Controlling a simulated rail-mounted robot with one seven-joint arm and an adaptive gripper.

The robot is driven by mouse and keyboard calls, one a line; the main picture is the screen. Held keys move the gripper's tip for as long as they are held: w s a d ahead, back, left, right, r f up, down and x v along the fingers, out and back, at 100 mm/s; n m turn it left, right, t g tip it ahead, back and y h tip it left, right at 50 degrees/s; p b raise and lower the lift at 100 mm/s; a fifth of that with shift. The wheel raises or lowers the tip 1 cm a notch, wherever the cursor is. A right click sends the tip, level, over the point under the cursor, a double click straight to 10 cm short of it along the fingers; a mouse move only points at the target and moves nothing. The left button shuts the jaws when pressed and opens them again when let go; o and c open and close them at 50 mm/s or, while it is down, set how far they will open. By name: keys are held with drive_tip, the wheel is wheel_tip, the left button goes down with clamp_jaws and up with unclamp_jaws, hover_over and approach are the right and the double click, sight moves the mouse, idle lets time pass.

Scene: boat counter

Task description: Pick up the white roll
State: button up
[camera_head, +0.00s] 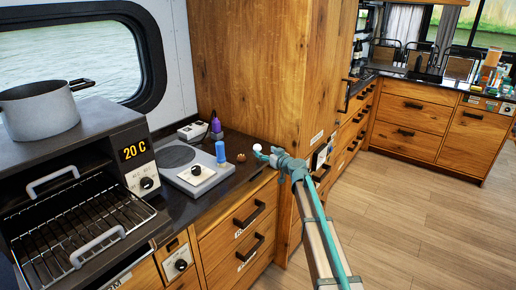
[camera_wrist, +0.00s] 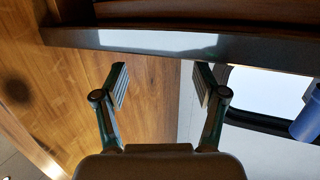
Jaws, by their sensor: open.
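A small white rounded thing (camera_head: 257,147), which may be the white roll, shows at the right end of the counter near the wooden cabinet. It is too small for me to tell its shape. My gripper (camera_head: 268,156) is just to its right and in front, by the counter's edge; I cannot tell whether they touch. In the wrist view my gripper (camera_wrist: 160,78) has its two fingers spread apart with nothing between them. No white roll can be made out in that view.
A blue cylinder (camera_head: 220,152) and a small brown thing (camera_head: 241,158) stand left of my gripper. Beyond are a purple bottle (camera_head: 216,127) and a hotplate (camera_head: 196,176). A toaster oven (camera_head: 80,190) carries a pot (camera_head: 40,110). A tall wooden cabinet (camera_head: 255,70) rises behind.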

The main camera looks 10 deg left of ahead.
sight(259, 148)
drive_tip(key=x, duration=0.2)
drive_tip(key=shift+w+a, duration=0.1)
drive_tip(key=shift+w, duration=0.15)
drive_tip(key=p+x, duration=0.2)
drive_tip(key=x, duration=0.2)
drive_tip(key=shift+p, duration=0.4)
drive_tip(key=shift+w+a+f, duration=0.15)
drive_tip(key=shift+w+a, duration=0.05)
drive_tip(key=shift+w, duration=0.25)
drive_tip(key=c, duration=1.1)
